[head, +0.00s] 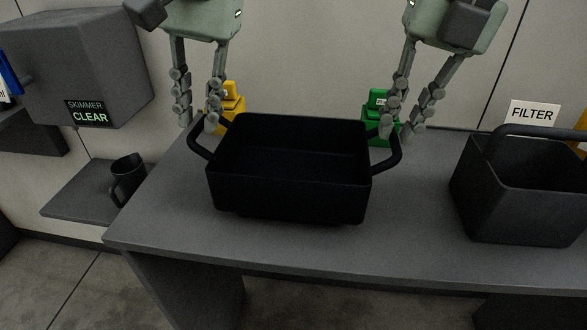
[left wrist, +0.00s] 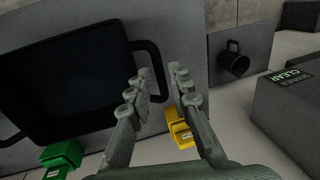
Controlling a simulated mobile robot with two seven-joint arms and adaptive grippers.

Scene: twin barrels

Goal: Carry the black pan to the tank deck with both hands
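The black pan (head: 287,205) sits upright and empty on the grey table, with a loop handle at each end. My left gripper (head: 196,122) is open at the pan's left handle (head: 201,150). In the left wrist view, the outer bar of that handle (left wrist: 157,62) shows between the spread fingertips (left wrist: 163,84); contact cannot be told. My right gripper (head: 400,124) is open above and beside the right handle (head: 394,158), with its fingers hanging down. Nothing is held. No surface in view is labelled as the tank deck.
A yellow block (head: 233,112) and a green block (head: 393,134) stand behind the pan. A dark basket (head: 515,205) stands to the right, near a FILTER sign (head: 532,114). A black mug (head: 126,178) is on a low shelf at left, under a SKIMMER CLEAR box (head: 75,60).

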